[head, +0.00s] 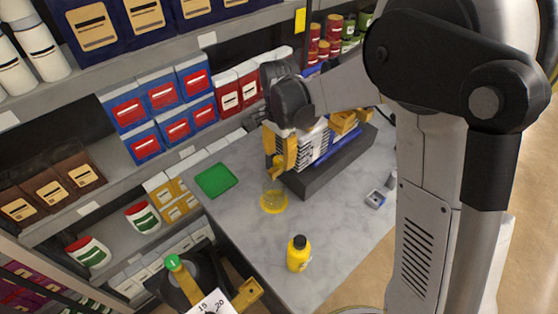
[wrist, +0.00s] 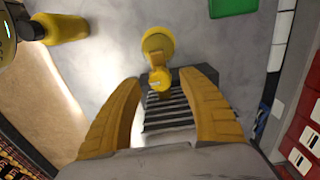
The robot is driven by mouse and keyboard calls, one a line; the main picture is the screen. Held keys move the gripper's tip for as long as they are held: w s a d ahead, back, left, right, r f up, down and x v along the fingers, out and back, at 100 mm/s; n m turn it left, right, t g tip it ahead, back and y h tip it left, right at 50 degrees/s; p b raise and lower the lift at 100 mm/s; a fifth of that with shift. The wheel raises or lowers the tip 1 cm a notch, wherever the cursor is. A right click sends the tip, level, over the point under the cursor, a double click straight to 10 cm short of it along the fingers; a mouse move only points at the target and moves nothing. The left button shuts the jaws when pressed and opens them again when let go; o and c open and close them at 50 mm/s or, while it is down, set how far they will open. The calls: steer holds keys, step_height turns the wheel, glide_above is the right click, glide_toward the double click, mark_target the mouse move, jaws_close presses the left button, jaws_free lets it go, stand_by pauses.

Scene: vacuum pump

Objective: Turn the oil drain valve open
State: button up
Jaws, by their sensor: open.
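The pump (head: 312,142) has grey-white fins and sits on a dark base on the grey bench. A small yellow valve (wrist: 158,80) sticks out at its end; it shows partly in the head view (head: 278,170), close to the fingers. My gripper (head: 279,150) has yellow fingers and is open at that end of the pump. In the wrist view its fingertips (wrist: 160,84) are apart, one on each side of the valve. Contact cannot be told. A clear container with a yellow base (head: 273,200) stands below the valve; its yellow disc shows behind the valve (wrist: 157,38).
A yellow bottle (head: 298,256) stands near the bench's front edge. A green tray (head: 216,180) lies left of the pump. Shelves with boxes (head: 165,105) rise behind. A small grey item (head: 376,198) lies to the right.

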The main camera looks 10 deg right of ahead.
steer(key=shift+f, duration=0.7)
jaws_close()
steer(key=shift+n, duration=0.3)
steer(key=n+b, duration=0.1)
steer(key=n, duration=0.8)
steer(key=shift+n+b, duration=0.3)
steer(key=shift+n, duration=0.1)
